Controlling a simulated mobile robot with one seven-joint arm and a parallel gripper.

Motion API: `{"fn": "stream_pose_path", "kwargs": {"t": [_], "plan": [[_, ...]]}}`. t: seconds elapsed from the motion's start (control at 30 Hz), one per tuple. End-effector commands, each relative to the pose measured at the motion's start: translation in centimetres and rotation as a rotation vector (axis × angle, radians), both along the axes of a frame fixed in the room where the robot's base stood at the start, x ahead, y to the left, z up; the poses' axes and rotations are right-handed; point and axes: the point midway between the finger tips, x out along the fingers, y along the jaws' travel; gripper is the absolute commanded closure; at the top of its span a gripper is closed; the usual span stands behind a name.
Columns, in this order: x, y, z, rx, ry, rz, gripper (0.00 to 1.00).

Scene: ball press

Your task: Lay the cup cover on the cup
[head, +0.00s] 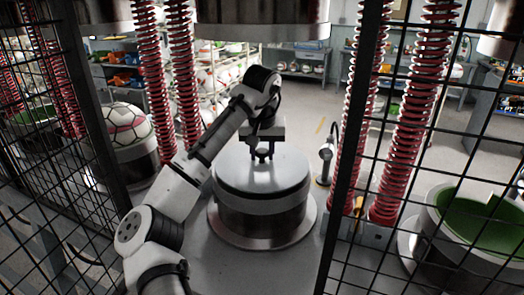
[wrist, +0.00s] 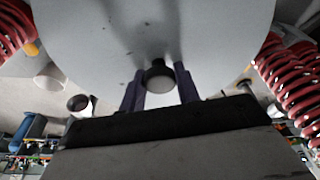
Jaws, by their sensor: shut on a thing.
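The cup cover (head: 285,175) is a broad, pale grey metal disc with a small dark knob on top. It is level over the cup (head: 262,222), a shiny metal cylinder on a round base in the middle of the head view. My gripper (head: 262,153) points down and is shut on the knob. The wrist view shows the knob (wrist: 159,77) between my two dark fingers, with the cover (wrist: 215,30) filling the top. The cover lines up with the cup's rim; I cannot tell whether it rests fully on it. The cup's inside is hidden.
A metal press ram (head: 262,20) hangs above, between red springs (head: 405,115). Black mesh guards stand left and right. A neighbouring press at left holds a ball (head: 126,127); a cup with a green inside (head: 490,215) stands at right. Shelves line the back.

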Motion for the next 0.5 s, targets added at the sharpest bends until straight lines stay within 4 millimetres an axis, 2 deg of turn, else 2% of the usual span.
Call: {"fn": "stream_pose_path", "kwargs": {"t": [0.5], "plan": [[0.00,-0.02,-0.93,0.000,-0.002,0.000,1.00]]}}
